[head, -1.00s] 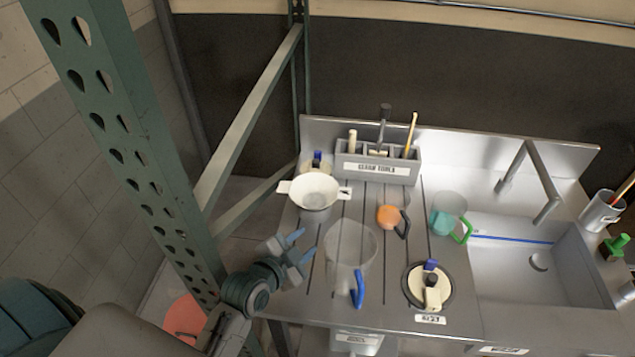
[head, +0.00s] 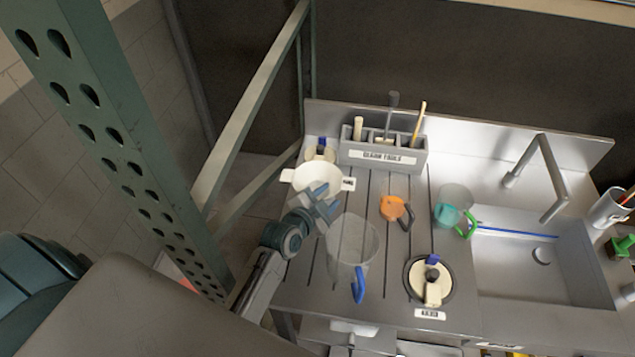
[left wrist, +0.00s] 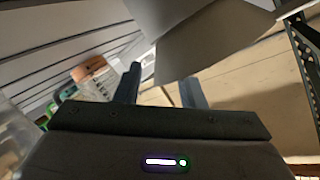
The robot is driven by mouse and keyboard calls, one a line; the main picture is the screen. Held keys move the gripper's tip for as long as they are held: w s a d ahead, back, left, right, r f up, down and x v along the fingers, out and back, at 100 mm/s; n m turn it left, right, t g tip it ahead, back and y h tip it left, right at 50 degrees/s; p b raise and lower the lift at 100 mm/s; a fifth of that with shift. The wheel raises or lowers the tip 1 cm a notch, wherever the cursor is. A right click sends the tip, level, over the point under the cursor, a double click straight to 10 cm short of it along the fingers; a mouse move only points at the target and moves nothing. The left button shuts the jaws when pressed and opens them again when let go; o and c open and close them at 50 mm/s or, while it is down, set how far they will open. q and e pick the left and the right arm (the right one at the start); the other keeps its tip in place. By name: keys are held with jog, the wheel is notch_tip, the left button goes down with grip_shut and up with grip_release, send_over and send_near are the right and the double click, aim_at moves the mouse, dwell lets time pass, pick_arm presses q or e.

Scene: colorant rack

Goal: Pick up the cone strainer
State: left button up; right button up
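The cone strainer (head: 312,178) is a white, shallow-looking bowl with a flat tab on each side, at the back left of the steel counter. My left gripper (head: 326,200) is at its front right edge, below the right tab, and overlaps its rim in the head view. Its two fingers are apart in the left wrist view (left wrist: 162,88), with nothing clearly between them. A large pale shape (left wrist: 205,40) just beyond the fingers looks like the strainer, seen very close. I cannot tell whether a finger touches it. My right gripper is not in view.
A clear jug (head: 352,245) with a blue handle stands in front of the gripper. A grey tool holder (head: 383,158) is behind, and an orange cup (head: 392,208) to the right. A green rack post (head: 110,150) rises left of my arm. The sink (head: 540,265) is at right.

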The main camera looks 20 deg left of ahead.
pick_arm(q)
jog(key=shift+p+x, duration=0.3)
jog(key=shift+x, duration=1.15)
grip_shut()
jog(key=shift+r, duration=0.1)
